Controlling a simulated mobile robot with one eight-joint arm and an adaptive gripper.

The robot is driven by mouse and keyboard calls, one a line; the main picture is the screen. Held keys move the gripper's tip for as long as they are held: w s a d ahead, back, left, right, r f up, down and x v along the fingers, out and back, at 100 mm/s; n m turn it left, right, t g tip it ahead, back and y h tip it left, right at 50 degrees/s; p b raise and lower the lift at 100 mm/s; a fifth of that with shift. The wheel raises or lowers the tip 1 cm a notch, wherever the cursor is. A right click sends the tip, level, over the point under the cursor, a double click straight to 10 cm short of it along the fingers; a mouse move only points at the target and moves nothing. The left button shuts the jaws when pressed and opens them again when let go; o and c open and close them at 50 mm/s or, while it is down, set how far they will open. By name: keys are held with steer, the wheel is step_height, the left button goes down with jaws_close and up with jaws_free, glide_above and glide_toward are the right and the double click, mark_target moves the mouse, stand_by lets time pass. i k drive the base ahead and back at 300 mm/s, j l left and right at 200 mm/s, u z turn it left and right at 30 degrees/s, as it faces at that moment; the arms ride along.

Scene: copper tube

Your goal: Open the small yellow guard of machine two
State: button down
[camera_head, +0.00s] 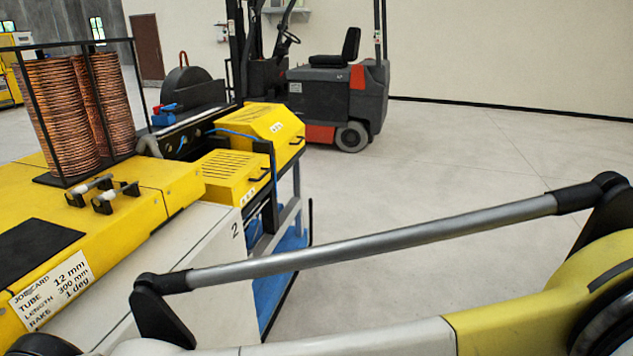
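My gripper is not in view; what look like my own arm links cross the foreground.
Coils of copper tube (58,115) stand in a black frame on a yellow bench at left, with a job card (52,291) on its front. A blue base (272,290) lies under the machine. A forklift (335,95) is parked behind. Floor to the right is clear.

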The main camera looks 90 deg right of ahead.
mark_target(232, 178)
steer(key=z, duration=2.5)
steer(key=i+l+u, duration=0.15)
steer(key=u, duration=0.25)
steer(key=l+u, duration=0.45)
steer(key=i+l+u, duration=0.15)
steer(key=u, duration=0.25)
